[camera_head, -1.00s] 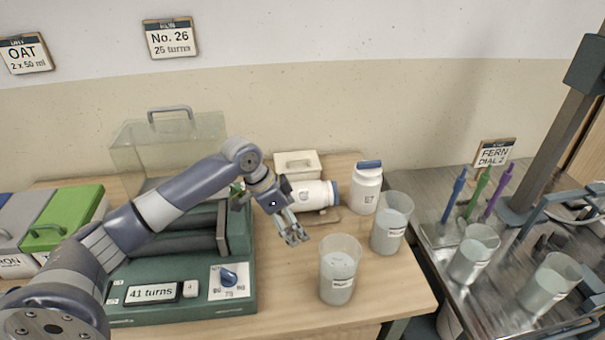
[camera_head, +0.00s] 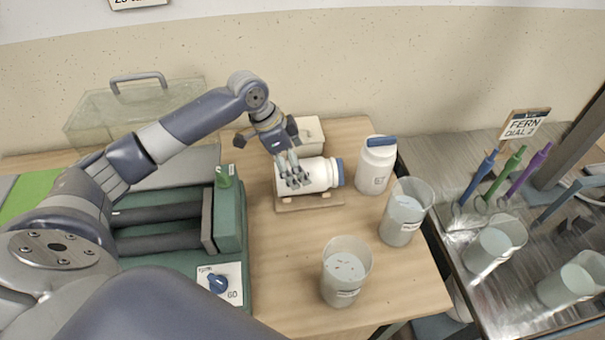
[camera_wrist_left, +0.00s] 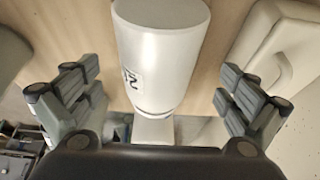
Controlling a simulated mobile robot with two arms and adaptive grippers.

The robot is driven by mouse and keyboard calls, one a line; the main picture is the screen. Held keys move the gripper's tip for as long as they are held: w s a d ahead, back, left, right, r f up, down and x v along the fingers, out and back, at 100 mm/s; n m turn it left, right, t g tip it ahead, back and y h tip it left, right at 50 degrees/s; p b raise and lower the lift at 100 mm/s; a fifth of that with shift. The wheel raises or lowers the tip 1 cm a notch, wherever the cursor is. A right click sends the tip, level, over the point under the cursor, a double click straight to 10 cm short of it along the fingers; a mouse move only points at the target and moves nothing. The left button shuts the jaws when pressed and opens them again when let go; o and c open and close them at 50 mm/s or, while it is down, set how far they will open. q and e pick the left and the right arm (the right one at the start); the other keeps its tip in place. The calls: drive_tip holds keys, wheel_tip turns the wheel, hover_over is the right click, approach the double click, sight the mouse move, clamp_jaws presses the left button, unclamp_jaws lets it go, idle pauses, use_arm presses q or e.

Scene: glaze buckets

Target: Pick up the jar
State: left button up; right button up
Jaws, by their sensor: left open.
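A white jar (camera_head: 318,174) with a blue lid lies on its side on a small wooden stand (camera_head: 325,200) in the head view. My left gripper (camera_head: 293,178) is over the jar's left part, fingers pointing down, and covers some of it. In the left wrist view, the white jar (camera_wrist_left: 162,50) with a dark printed label lies between the spread fingers of the left gripper (camera_wrist_left: 160,95), with a gap on both sides. Contact does not show. A second white jar (camera_head: 376,165) with a blue lid stands upright to the right. My right gripper is not in view.
A pale lidded box (camera_head: 310,135) is right behind the lying jar. Two clear beakers (camera_head: 345,270) (camera_head: 404,212) stand at the front and right. A green roller machine (camera_head: 232,215) is at left. A metal bench (camera_head: 440,165) with coloured tools is at right.

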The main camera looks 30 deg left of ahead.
use_arm(q)
drive_tip(key=x, duration=0.3)
drive_tip(key=p+x, duration=0.1)
drive_tip(key=shift+s+a+f, duration=0.1)
drive_tip(key=shift+s+f, duration=0.25)
drive_tip(key=shift+w+f, duration=0.2)
drive_tip(key=shift+f, duration=0.35)
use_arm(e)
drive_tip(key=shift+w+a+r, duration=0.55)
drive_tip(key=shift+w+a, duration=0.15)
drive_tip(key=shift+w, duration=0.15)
use_arm(q)
drive_tip(key=shift+f, duration=0.1)
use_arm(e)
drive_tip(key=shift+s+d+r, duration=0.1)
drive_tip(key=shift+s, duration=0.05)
use_arm(q)
drive_tip(key=shift+f, duration=0.2)
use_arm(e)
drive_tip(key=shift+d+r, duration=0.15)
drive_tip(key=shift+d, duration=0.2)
use_arm(q)
drive_tip(key=c, duration=1.4)
drive_tip(key=shift+w+r+p, duration=0.1)
drive_tip(key=shift+r+p, duration=0.1)
drive_tip(key=shift+p, duration=0.1)
drive_tip(key=shift+c, duration=0.5)
